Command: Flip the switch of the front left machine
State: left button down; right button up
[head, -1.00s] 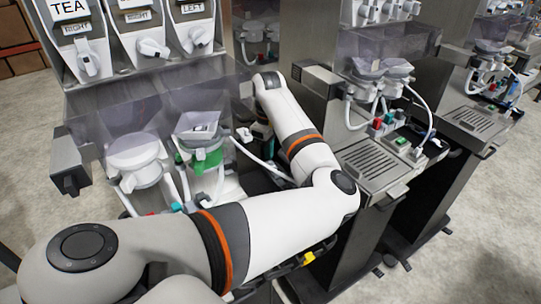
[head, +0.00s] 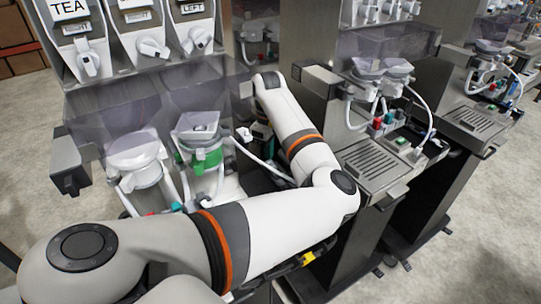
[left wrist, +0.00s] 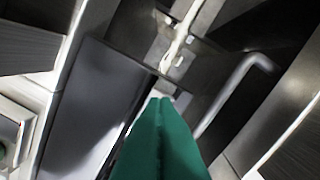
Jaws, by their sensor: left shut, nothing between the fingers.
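The front left machine (head: 75,121) stands at the left of the head view, with a TEA label on top. It has a white funnel cup (head: 136,152) and a second mixer with a green ring (head: 204,160). Small red and teal parts low on its front are mostly hidden by my left arm; I cannot tell which part is the switch. My left gripper (head: 262,136) is at the machine's right side, partly hidden behind my forearm. In the left wrist view its green fingers (left wrist: 160,101) are shut and empty, pointing into a dark gap between metal panels. My right gripper is out of view.
A second machine (head: 312,95) stands close on the right, with a drip tray (head: 372,163), hoses and red and green parts. Another machine (head: 480,121) stands farther right. In the left wrist view, a grey bent rod (left wrist: 232,86) lies right of the fingers. Boxes are at the far left.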

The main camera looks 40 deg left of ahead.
aim_at(269, 162)
pick_arm(q)
jog(key=shift+f, duration=0.25)
dwell(0.4)
jog(key=shift+f, duration=0.7)
dwell(0.3)
notch_tip(269, 162, up, 7)
jog(key=p, duration=0.8)
dwell(0.6)
